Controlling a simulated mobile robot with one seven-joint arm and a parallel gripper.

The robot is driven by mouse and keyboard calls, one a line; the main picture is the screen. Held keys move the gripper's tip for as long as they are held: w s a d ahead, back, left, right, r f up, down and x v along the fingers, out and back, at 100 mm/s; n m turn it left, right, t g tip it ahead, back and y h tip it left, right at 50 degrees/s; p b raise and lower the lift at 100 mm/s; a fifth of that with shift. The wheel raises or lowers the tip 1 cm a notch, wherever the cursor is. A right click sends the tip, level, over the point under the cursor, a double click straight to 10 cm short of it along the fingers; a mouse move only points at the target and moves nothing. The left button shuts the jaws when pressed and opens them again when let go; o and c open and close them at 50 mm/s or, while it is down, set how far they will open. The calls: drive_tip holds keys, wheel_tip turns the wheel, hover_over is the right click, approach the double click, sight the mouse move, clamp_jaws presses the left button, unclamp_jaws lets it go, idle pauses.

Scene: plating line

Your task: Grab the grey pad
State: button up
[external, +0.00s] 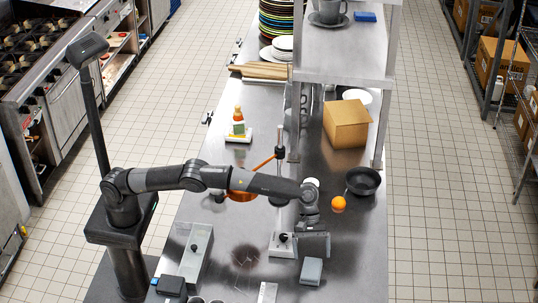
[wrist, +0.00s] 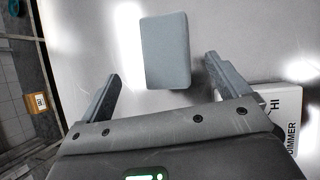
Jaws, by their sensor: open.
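The grey pad (external: 311,271) is a small rounded block lying flat on the steel counter near its front. It also shows in the wrist view (wrist: 166,50), upper middle, ahead of my gripper and roughly between the lines of its two fingers. My gripper (wrist: 165,82) is open with nothing between its fingers, and the pad is apart from both. In the external view my gripper (external: 314,243) hangs over the counter just behind the pad.
A white dimmer box with a black knob (external: 281,244) stands close left of my gripper; its lettered side shows in the wrist view (wrist: 278,110). An orange (external: 338,203) and a black pan (external: 362,181) lie behind. A long grey box (external: 195,252) is at left. Counter right of the pad is clear.

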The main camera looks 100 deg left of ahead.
sight(311, 267)
drive_tip(key=x, duration=0.6)
drive_tip(key=shift+s+a, duration=0.15)
drive_tip(key=shift+s, duration=0.2)
drive_tip(key=shift+c, duration=0.2)
drive_tip(key=c, duration=1)
